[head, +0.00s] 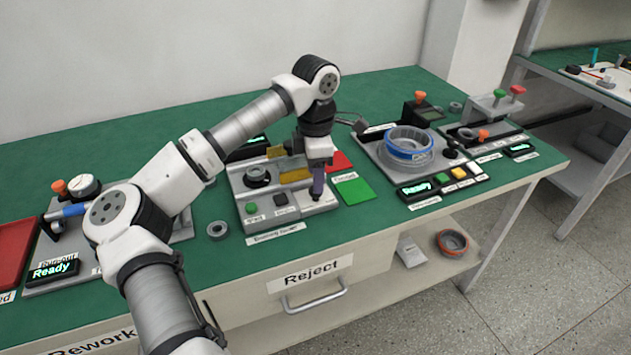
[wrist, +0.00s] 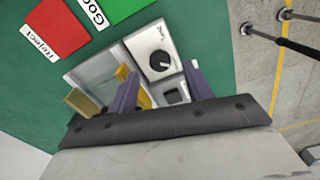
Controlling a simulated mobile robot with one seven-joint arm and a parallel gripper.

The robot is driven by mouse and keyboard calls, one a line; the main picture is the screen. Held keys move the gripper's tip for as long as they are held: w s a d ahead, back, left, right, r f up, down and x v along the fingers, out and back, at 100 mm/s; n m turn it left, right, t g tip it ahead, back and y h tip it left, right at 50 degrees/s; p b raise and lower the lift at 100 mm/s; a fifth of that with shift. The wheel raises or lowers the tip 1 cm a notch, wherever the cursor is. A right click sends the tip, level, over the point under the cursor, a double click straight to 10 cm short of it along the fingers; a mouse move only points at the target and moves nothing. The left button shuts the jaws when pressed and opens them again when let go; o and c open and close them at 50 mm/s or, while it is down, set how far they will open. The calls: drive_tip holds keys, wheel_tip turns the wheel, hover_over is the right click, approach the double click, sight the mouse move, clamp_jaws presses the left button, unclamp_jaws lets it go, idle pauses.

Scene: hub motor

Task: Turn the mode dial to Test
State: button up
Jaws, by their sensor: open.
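The mode dial (wrist: 160,61) is a round black knob on a light plate. A small printed label stands beside it, too small to read surely. Its pointer direction is hard to make out. I cannot tell the height gap; no contact shows.
A square black button (wrist: 172,95) sits next to the dial, with a green button (head: 252,208) further left. Yellow blocks (head: 294,174) stand behind. Green (head: 353,191) and red (head: 339,161) cards lie to the right.

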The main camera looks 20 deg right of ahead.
drive_tip(key=shift+f, duration=1.75)
drive_tip(key=c, duration=1)
